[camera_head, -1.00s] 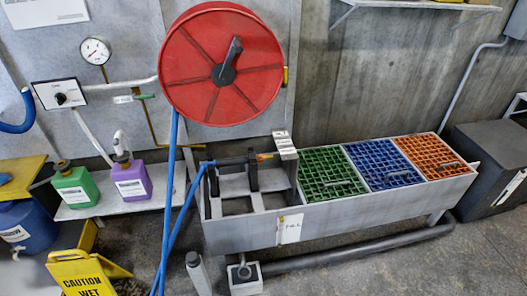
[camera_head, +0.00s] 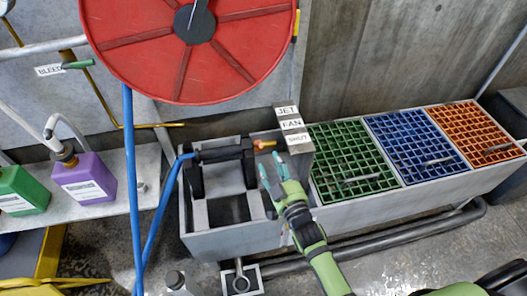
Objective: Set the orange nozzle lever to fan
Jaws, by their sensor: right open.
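The orange nozzle lever (camera_head: 265,144) is small and sits at the right end of the dark spray nozzle (camera_head: 222,153), which rests in black holders at the trough's left end. A stack of white labels reads JET (camera_head: 287,111), FAN (camera_head: 291,124) and SHUT (camera_head: 298,139) from top to bottom. The lever lies just left of the SHUT label; its exact setting is hard to tell. My right gripper (camera_head: 272,173), green, is open and just below the lever in the picture. Nothing shows between its fingers. I cannot tell whether it touches anything. My left gripper is not in view.
A red hose reel (camera_head: 190,60) hangs above, with a blue hose (camera_head: 133,200) running down to the nozzle. Green (camera_head: 345,150), blue (camera_head: 410,140) and orange (camera_head: 475,130) grates fill the trough's right part. Green (camera_head: 20,190) and purple (camera_head: 85,178) jugs stand left.

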